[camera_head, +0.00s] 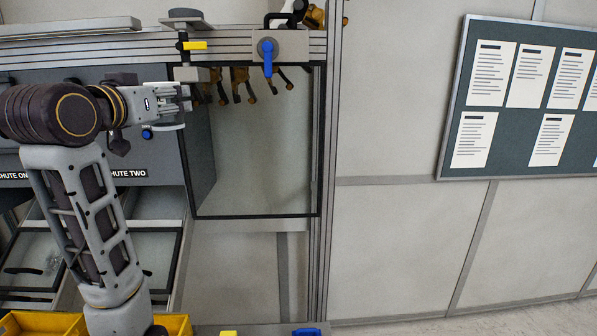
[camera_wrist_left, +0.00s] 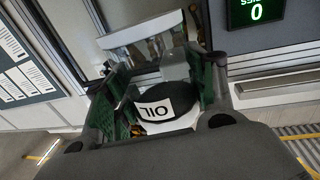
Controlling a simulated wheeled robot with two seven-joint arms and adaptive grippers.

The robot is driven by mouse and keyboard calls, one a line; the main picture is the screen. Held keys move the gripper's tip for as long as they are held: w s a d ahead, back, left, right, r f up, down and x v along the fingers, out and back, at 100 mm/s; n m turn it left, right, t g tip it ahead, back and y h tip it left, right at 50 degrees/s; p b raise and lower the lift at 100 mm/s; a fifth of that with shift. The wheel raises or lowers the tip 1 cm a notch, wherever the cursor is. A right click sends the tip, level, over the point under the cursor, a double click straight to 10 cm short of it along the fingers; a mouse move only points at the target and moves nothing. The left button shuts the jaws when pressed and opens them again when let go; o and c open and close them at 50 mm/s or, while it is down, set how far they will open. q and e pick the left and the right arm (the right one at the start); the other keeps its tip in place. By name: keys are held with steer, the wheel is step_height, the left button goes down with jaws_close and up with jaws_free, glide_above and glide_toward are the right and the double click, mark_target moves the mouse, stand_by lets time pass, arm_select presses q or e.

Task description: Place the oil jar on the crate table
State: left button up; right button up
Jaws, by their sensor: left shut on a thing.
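In the left wrist view the oil jar (camera_wrist_left: 165,105) shows as a dark round top with a white label reading "OIL", turned upside down in the picture. It sits between the green-padded fingers of my left gripper (camera_wrist_left: 160,98), which is shut on it. In the head view my left gripper (camera_head: 182,100) is raised in front of the chute machine, pointing right. The jar is hard to make out there. The crate table cannot be clearly identified. My right gripper is not in view.
Yellow bins (camera_head: 40,322) show at the bottom left, partly behind my arm. A framed glass panel (camera_head: 260,150) with a blue-handled latch (camera_head: 267,55) stands right of the gripper. A notice board (camera_head: 525,95) hangs on the right wall.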

arm_select(q)
steer(key=s+d+f, duration=0.2)
steer(key=f, duration=2.6)
steer(key=s+d+f+n+y, duration=0.1)
steer(key=s+d+f, duration=0.1)
steer(key=f, duration=2.6)
steer(key=shift+d+y, duration=0.3)
steer(key=shift+d, duration=0.1)
steer(key=shift+f+b, duration=1.8)
steer(key=shift+b, duration=0.1)
steer(key=shift+s+a, duration=0.1)
